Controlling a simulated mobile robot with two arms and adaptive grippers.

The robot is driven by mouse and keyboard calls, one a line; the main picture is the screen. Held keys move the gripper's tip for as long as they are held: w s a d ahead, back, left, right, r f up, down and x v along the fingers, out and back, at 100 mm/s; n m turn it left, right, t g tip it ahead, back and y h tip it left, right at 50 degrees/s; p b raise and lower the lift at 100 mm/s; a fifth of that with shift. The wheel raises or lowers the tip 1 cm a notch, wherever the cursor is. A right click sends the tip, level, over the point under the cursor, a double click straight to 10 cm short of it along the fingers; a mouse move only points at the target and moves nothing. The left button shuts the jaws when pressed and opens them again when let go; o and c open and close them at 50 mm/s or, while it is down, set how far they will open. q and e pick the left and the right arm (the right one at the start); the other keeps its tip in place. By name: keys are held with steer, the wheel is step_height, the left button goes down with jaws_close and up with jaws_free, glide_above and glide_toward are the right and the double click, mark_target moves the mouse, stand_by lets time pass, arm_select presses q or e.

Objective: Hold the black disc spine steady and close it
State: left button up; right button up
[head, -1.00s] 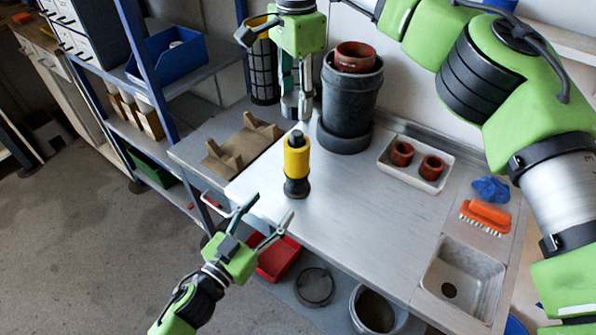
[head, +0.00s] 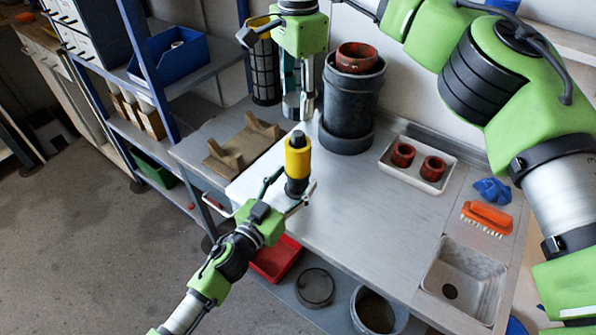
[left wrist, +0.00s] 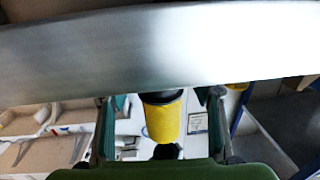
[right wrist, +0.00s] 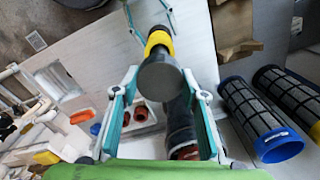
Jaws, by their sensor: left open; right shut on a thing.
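The black disc spine (head: 297,165), as I take it, stands upright on the bench, with a black top, a yellow middle and a dark base. My left gripper (head: 283,198) is open, low at its near side. In the left wrist view its yellow part (left wrist: 163,118) shows between the open fingers, with no clear contact. My right gripper (head: 297,112) is above and behind it, pointing down. It is shut on a grey cylindrical part (right wrist: 160,77), whose round end shows between the fingers in the right wrist view. That part is apart from the spine in the head view.
A dark grey canister (head: 350,105) with a red-brown ring stands just right of my right gripper. A white tray (head: 447,181) with two red-brown rings is farther right. A brown cradle (head: 224,160) lies left. A sink (head: 462,280) is at front right. The middle bench is clear.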

mark_target(298, 133)
arm_select(q)
steer(key=shift+x, duration=0.85)
jaws_close()
arm_select(e)
steer(key=shift+f, duration=2.45)
steer(key=shift+f, duration=0.15)
steer(key=shift+f, duration=0.75)
steer(key=shift+f, duration=0.6)
